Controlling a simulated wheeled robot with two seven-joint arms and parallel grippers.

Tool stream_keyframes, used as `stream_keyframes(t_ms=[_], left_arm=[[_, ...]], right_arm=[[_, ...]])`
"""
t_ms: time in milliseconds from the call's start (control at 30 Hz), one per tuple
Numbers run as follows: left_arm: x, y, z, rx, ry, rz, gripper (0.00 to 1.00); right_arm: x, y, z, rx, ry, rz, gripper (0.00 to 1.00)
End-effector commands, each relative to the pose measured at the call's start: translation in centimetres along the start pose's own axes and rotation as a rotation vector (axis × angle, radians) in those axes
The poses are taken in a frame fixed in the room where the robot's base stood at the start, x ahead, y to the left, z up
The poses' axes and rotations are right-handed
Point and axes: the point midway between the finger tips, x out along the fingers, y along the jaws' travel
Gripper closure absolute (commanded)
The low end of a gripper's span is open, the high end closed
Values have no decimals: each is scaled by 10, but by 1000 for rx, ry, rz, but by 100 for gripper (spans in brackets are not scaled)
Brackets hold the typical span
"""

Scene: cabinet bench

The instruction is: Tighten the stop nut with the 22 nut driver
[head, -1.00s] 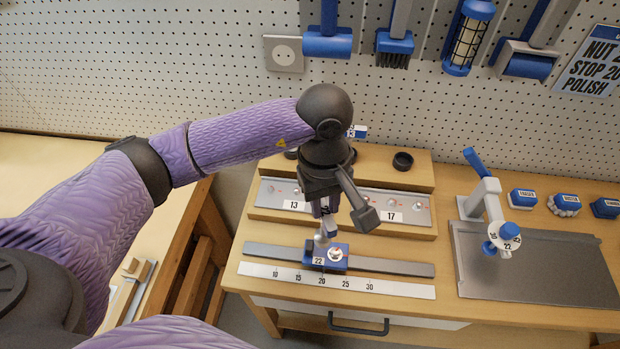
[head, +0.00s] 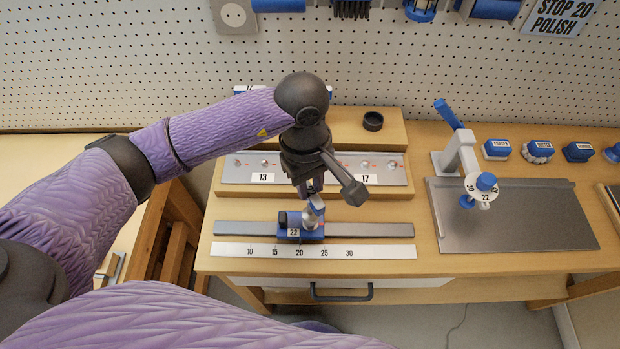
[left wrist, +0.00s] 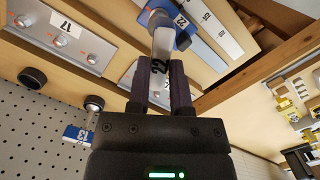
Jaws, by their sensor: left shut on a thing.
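The 22 nut driver (left wrist: 160,62) is clamped between the fingers of my left gripper (head: 308,190), its handle marked 22 in the left wrist view. In the head view its metal lower part (head: 311,216) points down at the right part of the blue stop (head: 289,226). The stop carries a 22 label and sits on the grey rail (head: 365,230). The stop nut is hidden under the driver; I cannot tell whether the socket is fully seated. The stop also shows in the left wrist view (left wrist: 184,38). My right gripper is not in view.
A white scale (head: 385,252) runs in front of the rail. Behind is a metal rack plate (head: 335,165) labelled 13 and 17, and a dark ring (head: 373,121) on the wooden step.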

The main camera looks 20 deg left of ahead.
Motion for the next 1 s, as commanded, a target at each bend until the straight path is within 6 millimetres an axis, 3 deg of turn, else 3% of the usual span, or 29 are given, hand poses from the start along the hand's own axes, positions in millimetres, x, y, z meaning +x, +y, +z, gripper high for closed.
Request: stream_keyframes(t_ms=[1000], left_arm=[[-1,0,0,1,1,1,100]], right_arm=[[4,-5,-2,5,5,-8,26]])
